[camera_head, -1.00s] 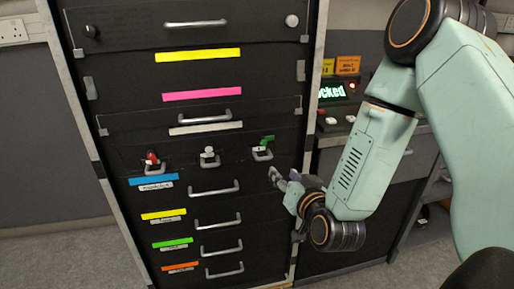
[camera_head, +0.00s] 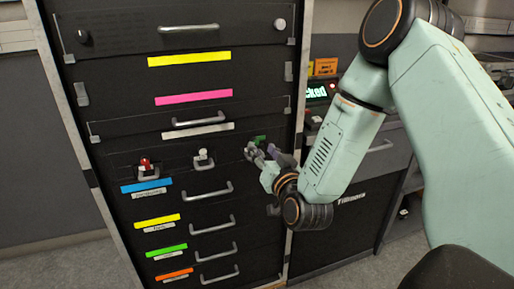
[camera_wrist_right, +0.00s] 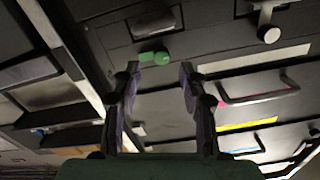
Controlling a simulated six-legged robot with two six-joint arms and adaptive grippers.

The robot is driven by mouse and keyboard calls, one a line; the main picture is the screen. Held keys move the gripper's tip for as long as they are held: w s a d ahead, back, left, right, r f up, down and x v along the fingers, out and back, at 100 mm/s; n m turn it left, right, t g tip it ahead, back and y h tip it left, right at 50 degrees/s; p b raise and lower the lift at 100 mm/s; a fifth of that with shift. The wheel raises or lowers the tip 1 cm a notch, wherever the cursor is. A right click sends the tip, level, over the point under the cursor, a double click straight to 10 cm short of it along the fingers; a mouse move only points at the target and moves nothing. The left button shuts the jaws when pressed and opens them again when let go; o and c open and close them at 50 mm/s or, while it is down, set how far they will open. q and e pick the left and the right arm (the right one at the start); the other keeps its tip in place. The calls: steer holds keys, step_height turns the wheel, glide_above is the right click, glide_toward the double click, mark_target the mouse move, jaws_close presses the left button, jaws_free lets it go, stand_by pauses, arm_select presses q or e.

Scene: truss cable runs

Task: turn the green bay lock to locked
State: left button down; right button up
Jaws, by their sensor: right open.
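The green bay lock (camera_head: 261,139) is a small green knob on the dark cabinet front, at the right end of a row of three. My right gripper (camera_head: 262,150) is in front of it and partly covers it. In the right wrist view the green lock (camera_wrist_right: 154,57) shows just beyond the fingertips, nearer the left finger. My right gripper (camera_wrist_right: 158,70) is open there, with nothing between its fingers. I cannot tell whether a finger touches the lock. My left gripper is not in view.
A red lock (camera_head: 146,165) and a white lock (camera_head: 203,156) sit left of the green one. Drawer handles (camera_head: 208,190) stick out below. A lit display (camera_head: 316,92) reading "cked" stands at right, partly hidden by my arm.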

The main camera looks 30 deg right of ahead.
mark_target(256, 142)
steer(key=shift+b+x, duration=0.3)
steer(key=shift+x, duration=1.6)
steer(key=shift+a, duration=0.1)
steer(key=shift+c, duration=0.6)
jaws_close()
